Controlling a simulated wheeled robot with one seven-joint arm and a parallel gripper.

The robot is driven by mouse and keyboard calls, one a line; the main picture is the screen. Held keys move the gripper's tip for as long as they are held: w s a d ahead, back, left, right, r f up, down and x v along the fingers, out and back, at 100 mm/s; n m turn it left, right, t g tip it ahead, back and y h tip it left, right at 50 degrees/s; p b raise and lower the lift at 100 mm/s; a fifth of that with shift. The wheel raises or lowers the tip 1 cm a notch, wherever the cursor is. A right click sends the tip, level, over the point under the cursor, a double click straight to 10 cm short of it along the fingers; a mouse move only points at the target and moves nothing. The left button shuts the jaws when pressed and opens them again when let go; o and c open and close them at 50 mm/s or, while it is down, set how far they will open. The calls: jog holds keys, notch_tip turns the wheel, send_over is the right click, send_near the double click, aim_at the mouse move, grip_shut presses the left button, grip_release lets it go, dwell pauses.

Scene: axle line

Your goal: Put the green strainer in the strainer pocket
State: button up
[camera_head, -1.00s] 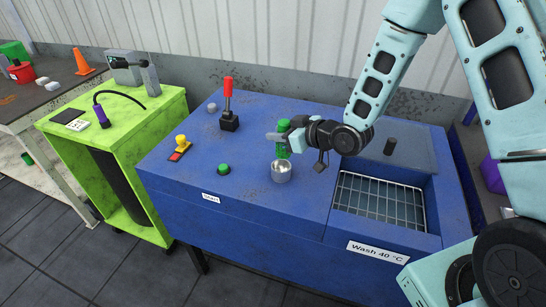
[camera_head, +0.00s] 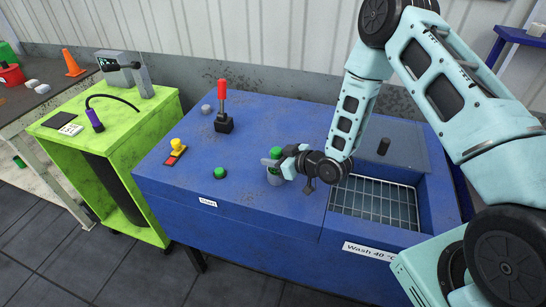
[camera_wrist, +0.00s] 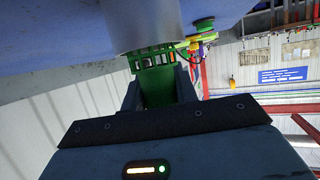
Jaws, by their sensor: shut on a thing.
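The green strainer (camera_wrist: 155,62) is between my gripper's fingers in the wrist view, with its slotted end against the metal cup-like pocket. In the head view only a little green of the strainer (camera_head: 277,153) shows beside my gripper (camera_head: 279,161). My gripper is shut on it. The strainer pocket (camera_head: 275,178) is a small round metal cup on the blue washer's top, directly below the gripper. It also shows in the wrist view (camera_wrist: 145,25) as a grey cylinder. The strainer's lower end is hidden, and I cannot tell how deep it sits in the pocket.
The blue washer top (camera_head: 245,205) carries a red-handled lever (camera_head: 223,105), a green button (camera_head: 220,173) and a yellow knob (camera_head: 178,146). A wire-grid basin (camera_head: 375,203) lies to the right. A lime-green cart (camera_head: 105,150) stands at left.

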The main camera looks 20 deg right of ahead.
jog(key=shift+f, duration=0.25)
jog(key=shift+f, duration=0.15)
jog(key=o, duration=1)
jog(key=shift+o, duration=0.2)
